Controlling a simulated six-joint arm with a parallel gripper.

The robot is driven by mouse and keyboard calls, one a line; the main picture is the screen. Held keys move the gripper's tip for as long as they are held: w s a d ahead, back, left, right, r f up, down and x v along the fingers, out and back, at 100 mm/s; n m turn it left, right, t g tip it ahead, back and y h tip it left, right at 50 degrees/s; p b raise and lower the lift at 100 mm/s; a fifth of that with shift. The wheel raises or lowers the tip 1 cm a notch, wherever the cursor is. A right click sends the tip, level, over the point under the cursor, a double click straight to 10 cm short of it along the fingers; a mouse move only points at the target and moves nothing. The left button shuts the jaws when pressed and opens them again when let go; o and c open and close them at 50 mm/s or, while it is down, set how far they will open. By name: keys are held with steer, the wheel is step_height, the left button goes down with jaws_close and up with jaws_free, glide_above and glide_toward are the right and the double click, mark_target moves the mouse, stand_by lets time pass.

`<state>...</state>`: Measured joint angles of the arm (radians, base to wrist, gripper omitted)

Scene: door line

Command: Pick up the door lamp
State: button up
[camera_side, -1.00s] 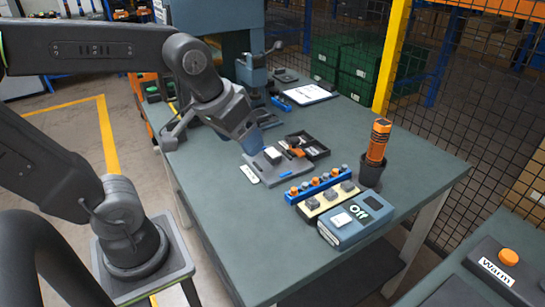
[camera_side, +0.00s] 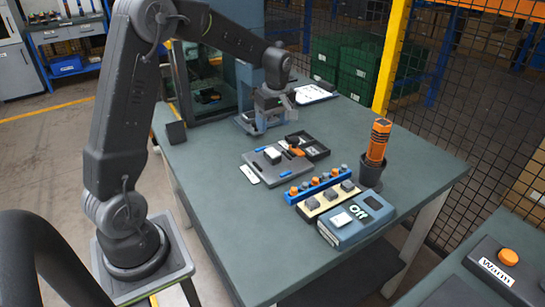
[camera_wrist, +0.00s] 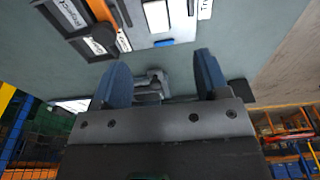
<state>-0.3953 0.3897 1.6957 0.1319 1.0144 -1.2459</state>
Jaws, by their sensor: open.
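I cannot tell for certain which thing is the door lamp. A small white block (camera_side: 272,155) lies on a grey plate (camera_side: 290,174) with blue pieces, mid-table; the block also shows at the top of the wrist view (camera_wrist: 157,15). My gripper (camera_side: 275,97) is at the far part of the table, pointing down beside a grey fixture (camera_side: 250,121). In the wrist view, the blue fingers of my gripper (camera_wrist: 162,72) are spread, with part of a small grey item (camera_wrist: 153,84) showing between them. I see nothing held.
A black tray (camera_side: 313,148) adjoins the grey plate. An orange cylinder (camera_side: 378,140) stands in a dark cup (camera_side: 370,172). A blue rack (camera_side: 300,196) and a box marked "Off" (camera_side: 357,220) stand nearer. The table's near left is bare. Mesh fencing (camera_side: 460,90) lies beyond.

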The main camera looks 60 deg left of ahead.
mark_target(272, 151)
steer(key=f, duration=0.7)
steer(key=a+f, duration=0.1)
steer(key=f, duration=0.3)
steer(key=shift+w+f, duration=0.15)
steer(key=shift+f, duration=0.05)
steer(key=shift+c, duration=0.4)
steer(key=c, duration=0.9)
